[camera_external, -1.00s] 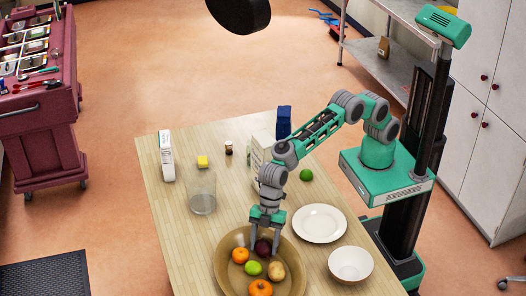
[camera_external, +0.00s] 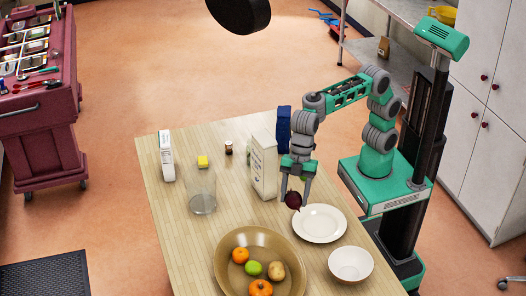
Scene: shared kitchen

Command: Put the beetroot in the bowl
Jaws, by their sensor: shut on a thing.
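The dark red beetroot (camera_external: 293,200) is held between the fingers of my gripper (camera_external: 296,195). My gripper is shut on it and points down. It holds the beetroot near the left rim of the white plate (camera_external: 319,224); the exact height above the table is hard to tell. A small white bowl (camera_external: 350,265) stands at the table's front right, below the plate in the picture, and looks empty. A large brown bowl (camera_external: 226,246) at the front of the table holds oranges (camera_external: 260,288), a green lime (camera_external: 253,268) and a potato-like thing (camera_external: 276,271).
A white carton (camera_external: 263,168) and a blue package (camera_external: 283,128) stand close behind and left of my gripper. A green round fruit (camera_external: 303,177) is partly hidden behind it.

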